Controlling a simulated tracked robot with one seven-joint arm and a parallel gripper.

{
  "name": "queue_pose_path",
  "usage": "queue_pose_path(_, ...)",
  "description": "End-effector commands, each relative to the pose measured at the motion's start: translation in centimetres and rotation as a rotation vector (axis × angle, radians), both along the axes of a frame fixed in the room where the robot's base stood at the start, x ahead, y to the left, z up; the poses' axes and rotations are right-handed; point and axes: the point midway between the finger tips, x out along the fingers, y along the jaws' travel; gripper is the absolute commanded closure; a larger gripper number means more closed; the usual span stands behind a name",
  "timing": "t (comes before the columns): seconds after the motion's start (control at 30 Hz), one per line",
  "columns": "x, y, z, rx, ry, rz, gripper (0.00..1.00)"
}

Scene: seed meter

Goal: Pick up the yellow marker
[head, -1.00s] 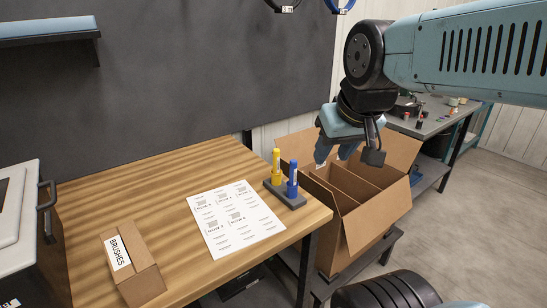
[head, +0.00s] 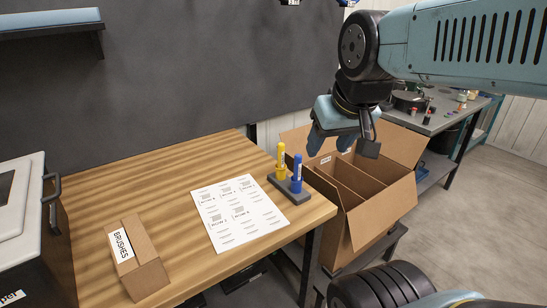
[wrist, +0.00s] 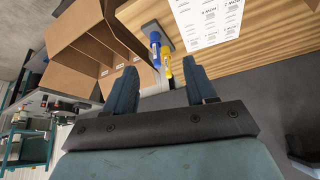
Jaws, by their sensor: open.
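The yellow marker (head: 281,158) stands upright in a small dark holder (head: 289,190) at the right edge of the wooden table. A blue marker (head: 297,170) stands beside it in the same holder. My gripper (head: 327,146) is open and empty, to the right of the markers and above them in the head view. In the wrist view, the yellow marker (wrist: 167,66) and the blue marker (wrist: 155,48) show beyond my open gripper (wrist: 160,78), in line with the gap between its fingers. Neither finger visibly touches a marker.
An open cardboard box with dividers (head: 385,205) stands right of the table, below my gripper. A printed sheet (head: 240,212) lies left of the holder. A small BRUSHES box (head: 137,258) sits at the front left. Bare tabletop lies between them.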

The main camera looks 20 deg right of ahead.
Motion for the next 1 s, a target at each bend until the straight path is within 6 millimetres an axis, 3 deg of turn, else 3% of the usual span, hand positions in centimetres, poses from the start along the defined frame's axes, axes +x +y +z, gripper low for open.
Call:
queue_pose_path(0.2, 0.4, 0.0, 0.1, -0.002, 0.002, 0.001, 0.46)
queue_pose_path(0.37, 2.9, 0.1, 0.1, -0.015, 0.017, 0.01, 0.46)
queue_pose_path(0.67, 10.6, 0.2, -0.8, -0.039, 0.053, 0.051, 0.46)
queue_pose_path(1.0, 19.6, -0.4, -4.0, -0.03, 0.087, 0.098, 0.46)
